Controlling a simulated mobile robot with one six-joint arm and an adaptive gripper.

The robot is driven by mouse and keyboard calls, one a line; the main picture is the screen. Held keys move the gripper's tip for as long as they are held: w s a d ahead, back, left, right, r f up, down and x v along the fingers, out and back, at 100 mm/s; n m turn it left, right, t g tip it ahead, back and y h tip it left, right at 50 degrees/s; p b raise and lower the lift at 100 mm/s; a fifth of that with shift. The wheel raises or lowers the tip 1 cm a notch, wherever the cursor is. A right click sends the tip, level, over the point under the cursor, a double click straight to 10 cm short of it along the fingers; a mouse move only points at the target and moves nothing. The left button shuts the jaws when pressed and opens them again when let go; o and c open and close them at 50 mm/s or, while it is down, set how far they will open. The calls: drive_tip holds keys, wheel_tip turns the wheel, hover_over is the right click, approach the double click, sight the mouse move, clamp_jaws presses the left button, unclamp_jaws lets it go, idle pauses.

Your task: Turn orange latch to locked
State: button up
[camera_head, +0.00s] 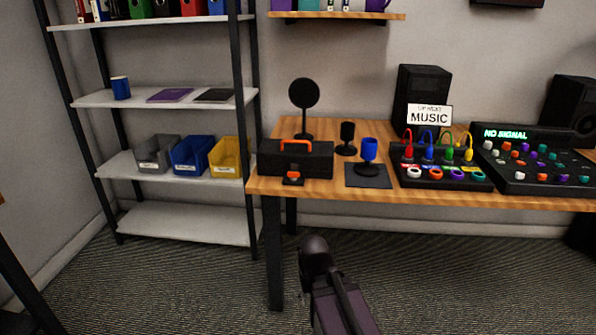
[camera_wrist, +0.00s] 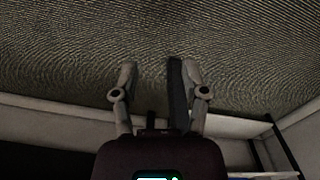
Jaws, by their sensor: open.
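The orange latch (camera_head: 293,175) is on the front of a black case (camera_head: 315,160) with an orange handle on top. The case stands at the left end of the wooden desk in the head view. The latch is small here, and I cannot tell its exact position. My arm shows low in the head view, in front of the desk and below its top, with the gripper's fingers not clear there. In the wrist view my gripper (camera_wrist: 158,85) is open and empty, its two fingers apart against the carpet. The latch is not in the wrist view.
A shelf rack (camera_head: 185,225) with coloured bins stands left of the desk. The carpet before the desk is open.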

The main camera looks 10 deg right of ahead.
drive_tip(key=shift+o, duration=0.2)
drive_tip(key=shift+d, duration=0.3)
drive_tip(key=o, duration=0.4)
drive_tip(key=shift+d+r, duration=0.1)
drive_tip(key=shift+r, duration=0.05)
drive_tip(key=shift+o, duration=0.2)
wheel_tip(320, 180, up, 38)
drive_tip(key=m+p, duration=0.4)
drive_tip(key=p, duration=3.4)
hover_over(294, 172)
drive_tip(key=shift+f, duration=0.2)
drive_tip(key=shift+f, duration=0.2)
wheel_tip(294, 172, down, 14)
drive_tip(key=b, duration=1.4)
drive_tip(key=shift+s+r, duration=0.1)
drive_tip(key=shift+r, duration=0.15)
